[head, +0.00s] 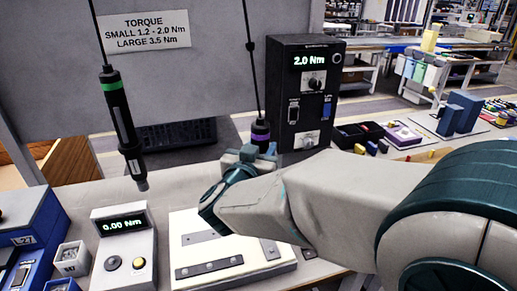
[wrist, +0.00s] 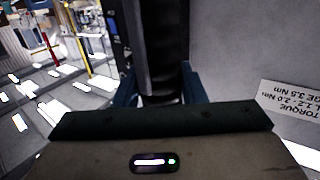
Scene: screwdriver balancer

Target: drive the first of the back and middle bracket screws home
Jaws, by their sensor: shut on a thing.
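My gripper (head: 250,160) is shut on the purple-banded screwdriver (head: 260,132), which hangs upright on a cable over the back of the work panel. In the wrist view the driver's dark body (wrist: 160,45) stands between the two fingers (wrist: 160,88). My gripper and forearm hide its lower part, and I cannot tell whether its bit touches a screw. The white panel (head: 285,268) carries a front bracket (head: 208,268) with several screws, a middle bracket (head: 270,249) and a back bracket (head: 200,237), the latter two partly hidden by my arm.
A green-banded screwdriver (head: 120,120) hangs at left above a torque tester (head: 124,250) reading 0.00 Nm. The controller box (head: 307,95) behind my gripper reads 2.0 Nm. Small screw boxes (head: 72,258) stand at far left. A torque sign (head: 144,29) is on the back wall.

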